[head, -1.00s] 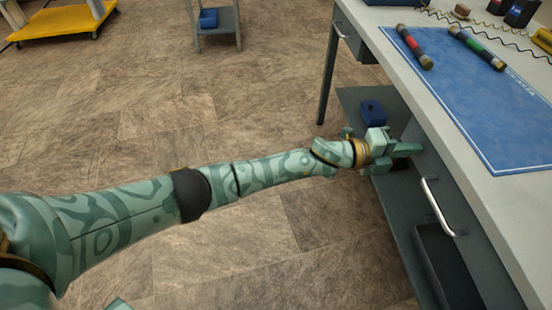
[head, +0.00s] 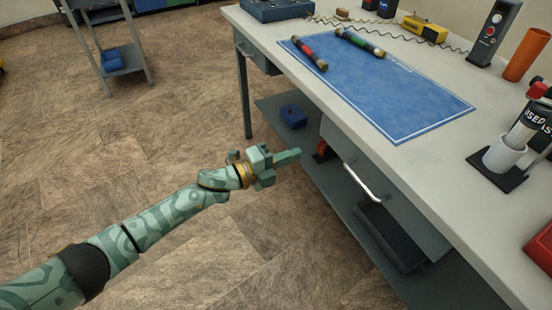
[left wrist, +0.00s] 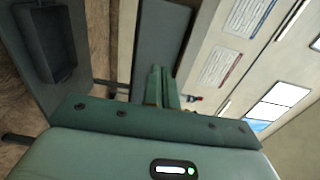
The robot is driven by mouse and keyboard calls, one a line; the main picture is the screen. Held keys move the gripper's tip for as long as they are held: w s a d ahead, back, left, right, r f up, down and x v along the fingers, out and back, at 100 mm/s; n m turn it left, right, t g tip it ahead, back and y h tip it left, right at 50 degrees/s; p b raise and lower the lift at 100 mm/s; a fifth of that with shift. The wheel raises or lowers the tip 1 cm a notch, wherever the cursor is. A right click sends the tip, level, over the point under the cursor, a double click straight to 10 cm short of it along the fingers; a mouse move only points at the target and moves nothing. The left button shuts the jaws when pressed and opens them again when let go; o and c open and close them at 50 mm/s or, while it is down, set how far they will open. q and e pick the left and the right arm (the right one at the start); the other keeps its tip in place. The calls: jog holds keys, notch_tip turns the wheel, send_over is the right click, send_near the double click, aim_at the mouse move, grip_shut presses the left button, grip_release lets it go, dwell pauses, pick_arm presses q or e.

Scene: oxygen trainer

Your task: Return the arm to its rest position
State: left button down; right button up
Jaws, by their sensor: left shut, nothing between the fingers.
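My left arm comes in from the left in the head view, stretched out over the floor. Its gripper (head: 284,158) is shut and empty, pointing at the workbench (head: 450,195) near the lower shelf and drawer. The shut fingers also show in the left wrist view (left wrist: 160,88), in front of the bench's grey parts. My right gripper is not in view.
The drawer handle (head: 367,182) juts out right of the gripper. A blue bin (head: 293,116) and a dark tray (head: 390,235) sit on the lower shelf. A blue mat (head: 380,90) bears two banded cylinders. A trolley (head: 122,60) stands at the back left. Open floor lies left.

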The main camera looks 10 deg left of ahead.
pick_arm(q)
jog(key=shift+v, duration=1.65)
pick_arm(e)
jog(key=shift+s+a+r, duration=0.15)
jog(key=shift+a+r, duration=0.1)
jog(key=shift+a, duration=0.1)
